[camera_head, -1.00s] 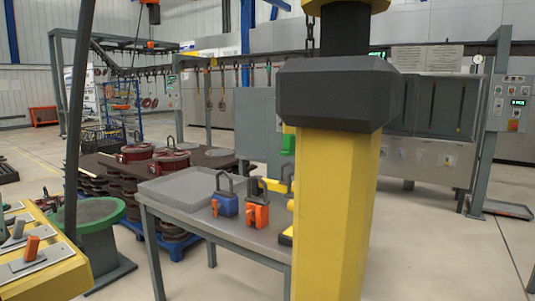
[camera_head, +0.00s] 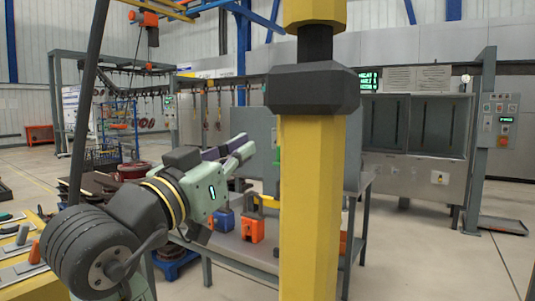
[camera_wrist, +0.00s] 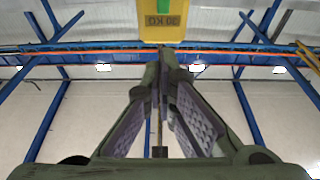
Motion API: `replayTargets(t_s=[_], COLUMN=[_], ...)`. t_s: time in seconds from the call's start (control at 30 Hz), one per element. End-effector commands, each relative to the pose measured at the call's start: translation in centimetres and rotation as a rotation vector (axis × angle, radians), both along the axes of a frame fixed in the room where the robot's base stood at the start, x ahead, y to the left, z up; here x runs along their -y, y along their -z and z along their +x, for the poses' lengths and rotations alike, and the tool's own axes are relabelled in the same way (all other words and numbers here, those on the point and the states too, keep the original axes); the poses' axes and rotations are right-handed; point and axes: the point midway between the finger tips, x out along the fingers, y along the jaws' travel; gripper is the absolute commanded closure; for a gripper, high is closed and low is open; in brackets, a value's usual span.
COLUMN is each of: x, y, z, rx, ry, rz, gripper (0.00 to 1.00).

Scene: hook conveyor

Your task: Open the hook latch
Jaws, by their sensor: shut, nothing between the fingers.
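My gripper (camera_head: 247,148) is raised above the work table, left of a yellow post, with its fingers pointing right and slightly up. In the wrist view my gripper (camera_wrist: 166,62) has its fingertips together, with nothing held. A yellow block marked "30 KG" (camera_wrist: 163,23), with a green patch, is just beyond the fingertips at the top of the wrist view. I cannot tell whether they touch. I cannot make out a hook latch in either view. Several small hooks hang from the rail (camera_head: 135,67) at the back left.
A yellow post (camera_head: 307,210) with a dark collar (camera_head: 312,89) stands close in front. The table (camera_head: 228,250) holds a blue padlock-like device (camera_head: 223,222) and an orange one (camera_head: 250,229). A grey cabinet (camera_head: 415,140) stands behind.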

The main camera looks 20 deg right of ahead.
Motion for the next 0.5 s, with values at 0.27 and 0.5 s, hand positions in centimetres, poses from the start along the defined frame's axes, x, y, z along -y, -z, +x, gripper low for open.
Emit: replayTargets(t_s=[0.27,0.5], x=[2.8,6.8], y=[-1.2,-2.6], z=[2.1,5.2], rx=[-0.004,-0.003], ry=[0.004,0.004], rz=[0.000,0.000], gripper=[1.00,1.00])
